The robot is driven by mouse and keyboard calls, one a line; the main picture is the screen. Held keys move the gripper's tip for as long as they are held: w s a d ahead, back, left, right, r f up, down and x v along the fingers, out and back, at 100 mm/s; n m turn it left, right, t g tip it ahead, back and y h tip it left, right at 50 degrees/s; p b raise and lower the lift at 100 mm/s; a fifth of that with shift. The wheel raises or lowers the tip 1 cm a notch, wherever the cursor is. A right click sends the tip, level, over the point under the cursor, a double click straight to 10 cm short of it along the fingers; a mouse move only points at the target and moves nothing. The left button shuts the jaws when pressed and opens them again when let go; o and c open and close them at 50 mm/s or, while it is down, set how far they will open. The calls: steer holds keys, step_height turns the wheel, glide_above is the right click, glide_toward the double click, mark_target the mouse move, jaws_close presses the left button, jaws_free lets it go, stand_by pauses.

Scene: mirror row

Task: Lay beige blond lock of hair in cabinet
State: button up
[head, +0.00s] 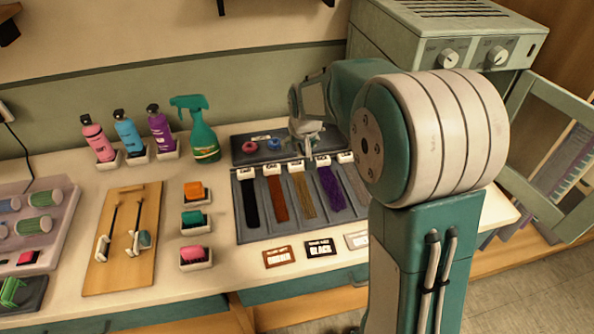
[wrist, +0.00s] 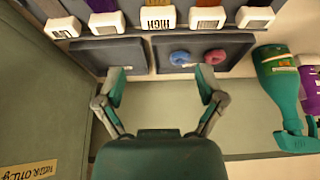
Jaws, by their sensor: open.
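A golden-tan lock of hair (head: 304,195), the closest to beige blond that I can make out, lies in the middle of the grey swatch tray (head: 243,232). A fifth lock at the tray's right is mostly hidden by my arm, so its colour is unclear. My gripper (head: 306,140) is open and empty above the dark back tray, behind the locks' white tags. Its spread fingers (wrist: 161,75) also show in the wrist view, short of the tags. The green cabinet (head: 400,45) stands at the back right; its glazed door (head: 550,150) is swung open and its inside is mostly hidden.
Black (head: 250,205), auburn (head: 277,198) and purple (head: 332,188) locks lie beside the tan one. Pink and blue rings sit on the back tray (head: 240,155). Several bottles, including a green spray bottle (head: 203,140), stand left. Label cards lie along the front edge.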

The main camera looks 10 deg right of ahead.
glide_above(296, 164)
steer(key=s, duration=0.2)
step_height(296, 164, down, 6)
steer(key=shift+r, duration=0.25)
steer(key=shift+s+x, duration=0.15)
steer(key=shift+x, duration=1.2)
steer(key=shift+s+x, duration=0.1)
steer(key=shift+x, duration=1.25)
steer(key=shift+f, duration=0.1)
steer(key=c, duration=1)
steer(key=shift+c, duration=0.3)
